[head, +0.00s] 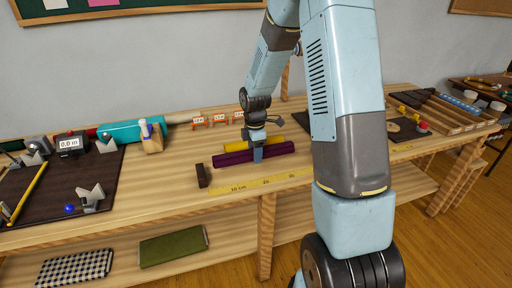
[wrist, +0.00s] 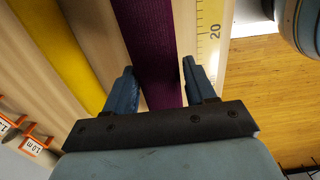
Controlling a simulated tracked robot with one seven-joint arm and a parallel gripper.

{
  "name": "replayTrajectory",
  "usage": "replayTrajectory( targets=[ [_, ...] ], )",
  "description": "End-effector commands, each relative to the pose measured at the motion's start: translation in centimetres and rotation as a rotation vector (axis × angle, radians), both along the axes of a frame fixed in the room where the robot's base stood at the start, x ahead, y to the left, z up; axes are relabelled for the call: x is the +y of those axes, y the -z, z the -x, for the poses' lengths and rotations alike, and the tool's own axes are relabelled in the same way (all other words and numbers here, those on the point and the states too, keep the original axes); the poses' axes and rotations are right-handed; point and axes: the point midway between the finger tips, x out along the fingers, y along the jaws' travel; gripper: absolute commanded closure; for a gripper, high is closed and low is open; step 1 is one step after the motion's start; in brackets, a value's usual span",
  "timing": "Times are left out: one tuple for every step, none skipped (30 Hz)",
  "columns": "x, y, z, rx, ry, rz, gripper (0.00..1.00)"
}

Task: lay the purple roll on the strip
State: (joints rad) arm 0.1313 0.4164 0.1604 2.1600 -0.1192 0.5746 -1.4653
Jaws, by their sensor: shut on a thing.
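The purple roll (head: 231,158) is long and dark, and lies level behind the strip and roughly along it. My gripper (head: 258,155) points down over the roll's middle and is shut on it. In the wrist view the purple roll (wrist: 150,40) runs between the two fingers of my gripper (wrist: 160,78). The strip (head: 270,183) is a yellow scale with centimetre marks along the table's front edge. It also shows in the wrist view (wrist: 211,45), beside the roll and apart from it. Whether the roll touches the table I cannot tell.
A yellow roll (head: 236,146) lies just behind the purple one. A dark block (head: 201,176) stands at the strip's left end. Small orange-framed signs (head: 200,121) stand at the back. A dark mat (head: 45,190) with tools is at left. Wooden trays (head: 450,115) are at right.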

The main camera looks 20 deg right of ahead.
Motion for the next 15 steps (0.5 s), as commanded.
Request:
replayTrajectory(
  targets=[
    [0.0,0.4,0.0,0.0,-0.001,0.0,0.81],
    [0.1,0.6,0.0,0.0,-0.001,0.0,0.81],
    [0.1,0.9,0.0,0.0,-0.001,0.0,0.81],
    [0.1,1.1,0.0,0.0,-0.001,0.0,0.81],
    [0.1,1.3,0.0,0.001,-0.001,0.0,0.81],
    [0.1,1.6,0.0,0.001,-0.001,0.0,0.81],
    [0.1,1.8,0.0,0.001,-0.001,0.0,0.81],
    [0.1,2.0,0.0,0.0,-0.001,0.0,0.81],
    [0.0,2.3,0.0,-0.001,-0.001,0.0,0.81],
    [0.0,2.5,0.0,0.0,-0.001,0.0,0.81],
    [0.0,2.7,0.0,0.0,-0.001,0.0,0.81],
    [0.0,2.9,0.0,0.0,-0.001,0.0,0.81],
    [0.0,3.1,0.0,0.001,-0.001,0.0,0.81],
    [0.0,3.2,0.0,0.0,-0.001,0.0,0.81],
    [0.0,3.4,0.0,0.0,0.0,0.0,0.81]
  ],
)
